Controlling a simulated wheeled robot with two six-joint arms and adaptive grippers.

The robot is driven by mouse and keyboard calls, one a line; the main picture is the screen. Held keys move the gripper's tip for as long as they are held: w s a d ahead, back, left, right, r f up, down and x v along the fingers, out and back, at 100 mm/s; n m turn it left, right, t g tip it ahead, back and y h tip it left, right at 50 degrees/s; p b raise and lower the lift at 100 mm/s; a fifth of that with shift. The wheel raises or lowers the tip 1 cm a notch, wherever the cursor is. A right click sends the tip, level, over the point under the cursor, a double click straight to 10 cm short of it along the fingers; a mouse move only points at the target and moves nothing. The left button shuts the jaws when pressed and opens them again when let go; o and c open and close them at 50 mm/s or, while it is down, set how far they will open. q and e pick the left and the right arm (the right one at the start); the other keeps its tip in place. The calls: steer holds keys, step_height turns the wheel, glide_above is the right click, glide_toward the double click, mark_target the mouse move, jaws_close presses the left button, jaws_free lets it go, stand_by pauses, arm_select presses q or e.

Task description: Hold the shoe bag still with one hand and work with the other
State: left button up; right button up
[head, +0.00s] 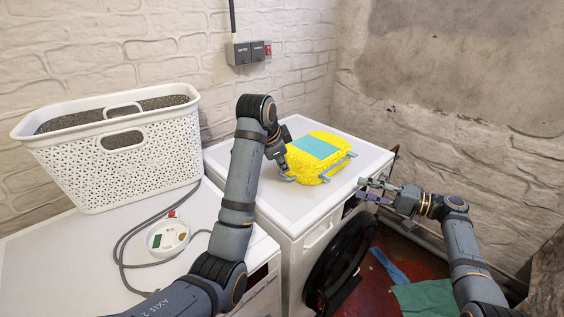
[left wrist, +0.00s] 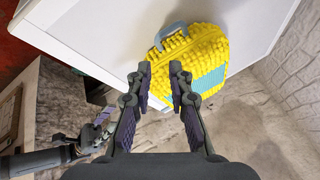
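The yellow, nubbly shoe bag (head: 304,167) with a teal panel lies on top of the right-hand white machine (head: 253,190). A grey strap runs along its right side. My left gripper (head: 283,168) is at the bag's left edge. In the left wrist view, the left gripper (left wrist: 160,75) has its fingers apart, with the yellow bag (left wrist: 175,52) just beyond and between the tips; I cannot tell whether they touch it. My right gripper (head: 368,189) is open and empty, off the machine's right front edge, apart from the bag. It also shows in the left wrist view (left wrist: 98,130).
A white laundry basket (head: 120,165) stands on the left machine. A black round door (head: 340,262) hangs open below. Green cloth (head: 425,300) lies on the red floor. Walls close in behind and right.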

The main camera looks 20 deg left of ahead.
mark_target(290, 179)
arm_select(q)
steer(key=x, duration=1)
steer(key=shift+d+f, duration=0.1)
steer(key=shift+f, duration=0.2)
